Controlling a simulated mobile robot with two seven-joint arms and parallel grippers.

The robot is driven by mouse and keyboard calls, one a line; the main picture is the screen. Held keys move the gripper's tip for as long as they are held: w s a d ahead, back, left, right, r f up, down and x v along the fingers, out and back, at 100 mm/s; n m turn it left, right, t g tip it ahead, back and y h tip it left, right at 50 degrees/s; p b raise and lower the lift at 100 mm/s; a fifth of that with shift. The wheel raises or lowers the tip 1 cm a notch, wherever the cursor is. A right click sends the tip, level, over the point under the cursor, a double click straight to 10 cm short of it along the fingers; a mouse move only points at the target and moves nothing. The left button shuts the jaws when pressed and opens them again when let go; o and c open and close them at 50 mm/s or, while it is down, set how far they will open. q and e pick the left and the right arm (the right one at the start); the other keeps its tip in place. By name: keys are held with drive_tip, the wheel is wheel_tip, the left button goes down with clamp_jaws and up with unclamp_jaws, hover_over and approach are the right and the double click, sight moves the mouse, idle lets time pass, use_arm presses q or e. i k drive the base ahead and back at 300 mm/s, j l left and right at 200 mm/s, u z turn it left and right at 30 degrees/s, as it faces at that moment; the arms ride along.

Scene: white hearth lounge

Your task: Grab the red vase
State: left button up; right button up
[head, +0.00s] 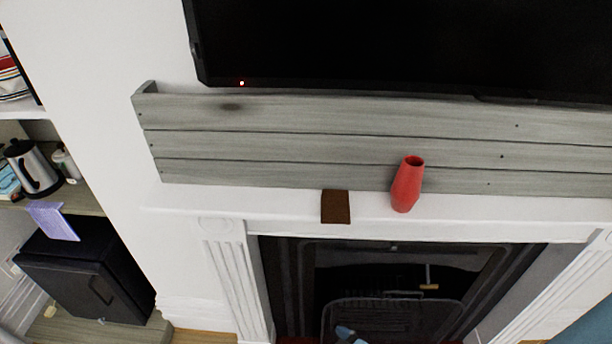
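The red vase (406,186) stands upright on the white mantel shelf (270,202) above the fireplace, in front of grey wooden planks. Its open top faces up, and nothing touches it apart from the shelf.
A small brown block (336,206) sits on the mantel left of the vase. Grey planks (300,135) back the shelf, with a black television (400,45) above. The dark fireplace (390,275) lies below. At left are a kettle (33,168) and a black cabinet (85,275).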

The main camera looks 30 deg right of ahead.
sight(404, 190)
drive_tip(key=z, duration=1.5)
